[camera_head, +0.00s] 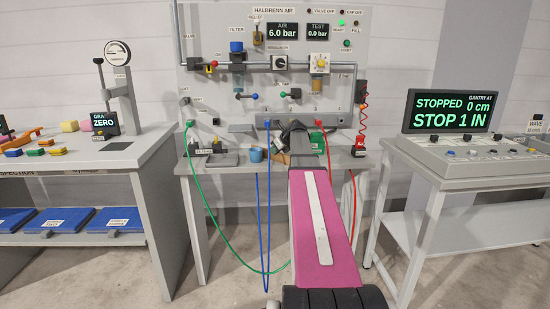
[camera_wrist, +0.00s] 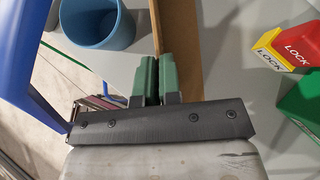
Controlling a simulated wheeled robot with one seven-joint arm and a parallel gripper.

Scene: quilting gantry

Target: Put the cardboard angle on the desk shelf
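The cardboard angle (camera_wrist: 181,42) is a brown piece lying on the grey bench in the wrist view. A small brown part of it (camera_head: 280,158) shows beside my arm in the head view. My gripper (camera_wrist: 157,62) has its two green fingers nearly together, with one thin upright wall of the angle between them. My gripper is largely hidden behind my arm in the head view. A pale lower shelf (camera_head: 480,222) shows under the right desk with the gantry screen. I cannot tell whether this is the desk shelf.
A blue cup (camera_wrist: 100,20) stands left of my gripper. A red and yellow lock block (camera_wrist: 288,48) and a green block (camera_wrist: 303,100) are to the right. Blue (camera_head: 262,210), green and red hoses hang around the bench. Blue trays (camera_head: 60,219) fill the left table's lower shelf.

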